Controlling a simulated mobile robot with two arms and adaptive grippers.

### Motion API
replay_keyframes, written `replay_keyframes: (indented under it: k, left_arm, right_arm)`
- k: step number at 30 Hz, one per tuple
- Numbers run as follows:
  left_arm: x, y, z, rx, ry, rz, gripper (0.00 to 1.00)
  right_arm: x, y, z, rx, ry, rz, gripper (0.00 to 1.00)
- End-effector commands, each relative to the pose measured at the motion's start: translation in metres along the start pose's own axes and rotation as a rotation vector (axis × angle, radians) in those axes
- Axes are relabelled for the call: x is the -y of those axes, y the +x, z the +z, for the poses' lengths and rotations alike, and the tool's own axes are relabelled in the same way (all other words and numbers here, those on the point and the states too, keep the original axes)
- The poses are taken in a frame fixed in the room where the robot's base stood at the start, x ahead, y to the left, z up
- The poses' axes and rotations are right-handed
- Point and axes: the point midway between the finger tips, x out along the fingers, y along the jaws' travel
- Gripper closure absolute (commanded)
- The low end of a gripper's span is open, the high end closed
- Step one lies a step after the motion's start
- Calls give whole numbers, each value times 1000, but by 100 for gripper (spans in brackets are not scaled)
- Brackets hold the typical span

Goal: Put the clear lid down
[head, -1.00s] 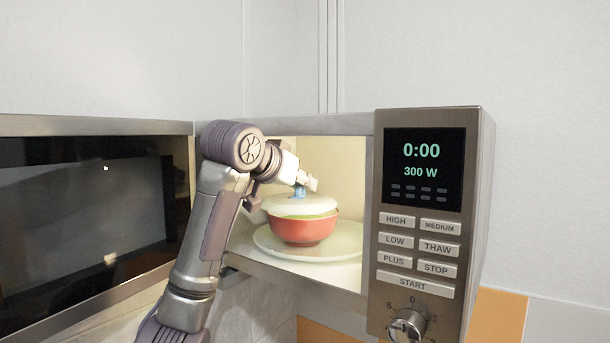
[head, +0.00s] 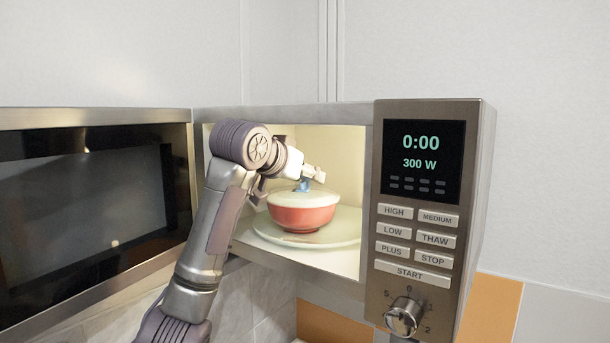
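The clear lid (head: 303,199) looks pale and whitish and has a small blue knob (head: 303,186) on top. It covers the mouth of a red bowl (head: 303,218) inside the open microwave and appears to rest on its rim, roughly level. My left gripper (head: 312,174) reaches in from the left, with its fingers at the knob just above the lid. I cannot tell whether the fingers still hold the knob or are parted around it. My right gripper is not in view.
The bowl stands on the microwave's pale turntable plate (head: 265,234). The microwave door (head: 90,210) is swung open to the left. The control panel (head: 415,225) stands to the right of the opening. Some free room shows right of the bowl.

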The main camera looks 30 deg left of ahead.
Motion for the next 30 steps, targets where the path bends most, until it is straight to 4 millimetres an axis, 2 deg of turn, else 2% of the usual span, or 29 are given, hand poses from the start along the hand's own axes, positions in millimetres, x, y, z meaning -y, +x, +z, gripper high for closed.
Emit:
replay_keyframes:
  k: [7,11,14,24,30]
  left_arm:
    - [0,0,-1,0,0,0,49]
    - [0,-4,-10,-1,0,0,49]
    - [0,-11,-3,-5,1,0,49]
    - [0,-84,24,-6,0,-1,49]
    - [0,-114,35,-2,0,-1,49]
  right_arm:
    - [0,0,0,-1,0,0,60]
    - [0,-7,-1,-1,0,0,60]
    - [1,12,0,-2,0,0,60]
    - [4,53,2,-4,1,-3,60]
    - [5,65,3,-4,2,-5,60]
